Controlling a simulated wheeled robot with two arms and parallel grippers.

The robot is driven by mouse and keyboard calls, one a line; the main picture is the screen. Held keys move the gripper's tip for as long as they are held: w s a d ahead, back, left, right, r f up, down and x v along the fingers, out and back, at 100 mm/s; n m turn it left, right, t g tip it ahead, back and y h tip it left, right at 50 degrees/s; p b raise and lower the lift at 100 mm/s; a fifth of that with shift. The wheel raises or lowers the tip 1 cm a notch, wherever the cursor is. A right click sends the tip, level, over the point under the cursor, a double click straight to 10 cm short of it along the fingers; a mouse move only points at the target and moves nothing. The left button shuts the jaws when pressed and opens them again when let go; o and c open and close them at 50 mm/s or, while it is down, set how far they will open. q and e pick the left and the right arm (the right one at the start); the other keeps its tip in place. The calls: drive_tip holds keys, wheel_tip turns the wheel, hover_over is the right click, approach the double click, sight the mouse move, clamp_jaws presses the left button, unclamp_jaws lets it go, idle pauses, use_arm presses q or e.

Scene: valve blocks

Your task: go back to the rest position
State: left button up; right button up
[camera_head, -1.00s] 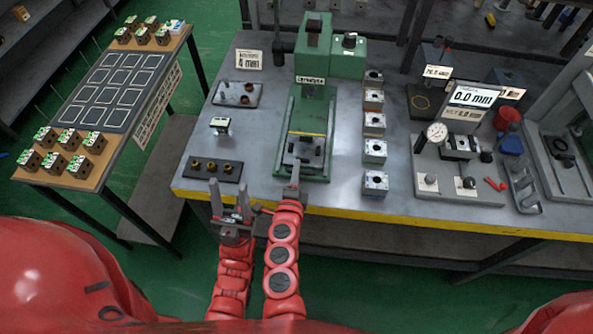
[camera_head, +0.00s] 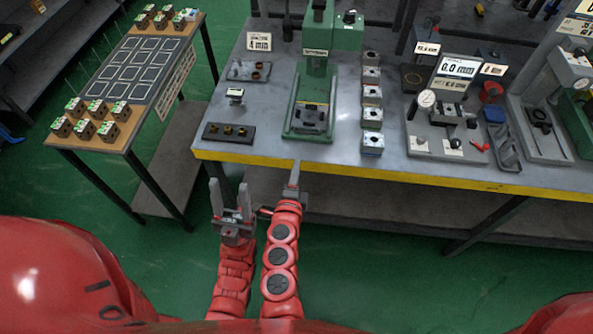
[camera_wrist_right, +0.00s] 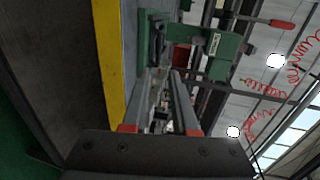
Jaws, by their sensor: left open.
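My left gripper (camera_head: 229,194) is open and empty, fingers pointing away from me. It hangs over the green floor in front of the bench (camera_head: 400,168). My right gripper (camera_head: 294,176) is beside it to the right, its tip near the bench's yellow front edge and seen edge-on in the head view. In the right wrist view its two fingers (camera_wrist_right: 160,100) stand apart with nothing visible between them. The green press (camera_head: 318,80) stands on the bench beyond the right gripper, and it also shows in the right wrist view (camera_wrist_right: 222,55).
A side table (camera_head: 150,120) with several valve blocks (camera_head: 92,120) stands to the left. A dark plate with brass parts (camera_head: 229,132) lies near the bench edge. A column of blocks (camera_head: 372,100) and a gauge fixture (camera_head: 440,125) are right of the press. Floor before the bench is clear.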

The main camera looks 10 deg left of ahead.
idle(0.5)
